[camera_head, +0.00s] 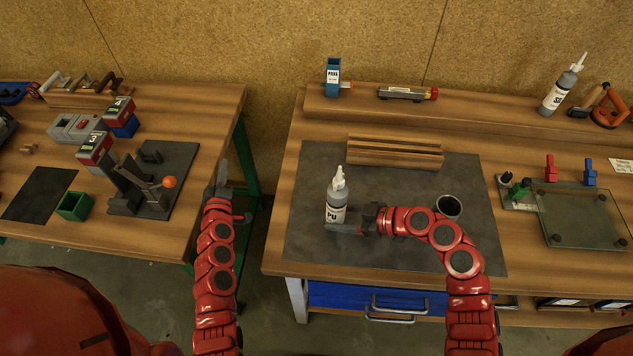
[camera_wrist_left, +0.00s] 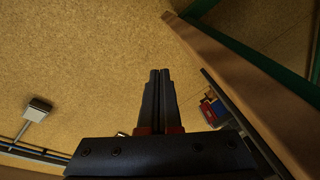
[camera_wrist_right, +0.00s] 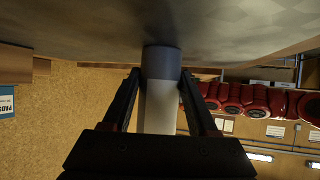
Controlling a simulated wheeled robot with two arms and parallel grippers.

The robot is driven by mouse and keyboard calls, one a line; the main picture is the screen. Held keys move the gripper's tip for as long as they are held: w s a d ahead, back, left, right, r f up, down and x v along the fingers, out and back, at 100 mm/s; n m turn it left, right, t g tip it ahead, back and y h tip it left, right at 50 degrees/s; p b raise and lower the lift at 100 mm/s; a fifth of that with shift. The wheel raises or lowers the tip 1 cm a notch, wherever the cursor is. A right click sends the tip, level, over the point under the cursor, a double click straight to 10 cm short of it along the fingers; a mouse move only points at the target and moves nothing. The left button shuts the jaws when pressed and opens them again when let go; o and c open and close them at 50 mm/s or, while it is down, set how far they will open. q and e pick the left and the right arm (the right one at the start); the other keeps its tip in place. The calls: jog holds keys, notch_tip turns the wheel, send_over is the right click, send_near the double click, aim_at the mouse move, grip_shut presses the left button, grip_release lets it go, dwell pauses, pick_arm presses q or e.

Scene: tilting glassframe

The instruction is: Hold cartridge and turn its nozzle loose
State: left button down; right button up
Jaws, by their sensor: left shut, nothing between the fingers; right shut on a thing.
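The grey and white cartridge (camera_head: 336,207), labelled PU, stands upright on the dark mat. Its white nozzle (camera_head: 340,180) points up at the top. My right gripper (camera_head: 344,228) is shut around the cartridge's lower body; its fingers are on both sides of the cartridge (camera_wrist_right: 160,100) in the right wrist view. The nozzle is out of sight in that view. My left gripper (camera_head: 222,176) is shut and empty, over the gap between the two tables, well left of the cartridge. Its fingertips (camera_wrist_left: 160,73) touch each other in the left wrist view.
The dark mat (camera_head: 300,240) also carries a black cup (camera_head: 448,206) and a wooden block (camera_head: 394,151). A second nozzled bottle (camera_head: 556,95) stands on the back shelf. A glass plate frame (camera_head: 585,218) lies right. The left table (camera_head: 205,120) holds a fixture with an orange knob.

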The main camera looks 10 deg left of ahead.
pick_arm(q)
jog(key=w+d+h, duration=0.1)
jog(key=d+h, duration=0.3)
jog(key=h, duration=0.1)
jog(key=m+g+h, duration=0.9)
jog(key=g+h, duration=0.1)
jog(key=h, duration=0.5)
send_near(339, 176)
jog(key=w+d+f, duration=0.3)
jog(key=w+d, duration=0.1)
jog(key=shift+s+d, duration=0.35)
jog(key=shift+s, duration=0.05)
